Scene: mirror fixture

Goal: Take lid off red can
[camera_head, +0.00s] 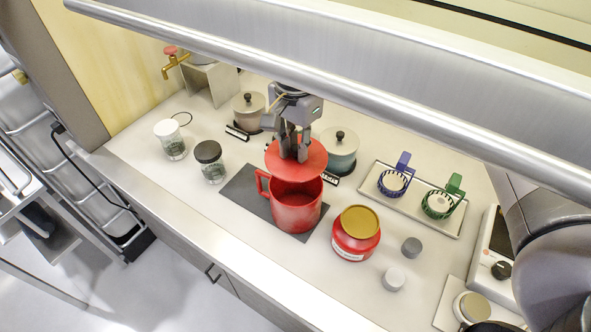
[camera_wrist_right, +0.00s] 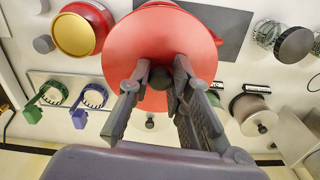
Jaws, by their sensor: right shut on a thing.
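The red can (camera_head: 295,212) stands upright on a dark mat, with its handle toward the left. Its round red lid (camera_head: 312,158) is above the can's mouth, and part of the open inside shows below the lid. My right gripper (camera_head: 293,150) is shut on the lid's knob from above. In the right wrist view the lid (camera_wrist_right: 130,45) spreads out beyond the fingertips (camera_wrist_right: 163,80) and hides most of the can. The dark knob shows between the fingers. My left gripper is not in view.
A red jar with a gold lid (camera_head: 360,221) stands right of the can. Glass jars (camera_head: 209,151) are at left, grey lidded pots (camera_head: 249,103) behind. A tray (camera_head: 433,214) with blue and green holders lies at right. A metal bar (camera_head: 300,65) crosses the view above.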

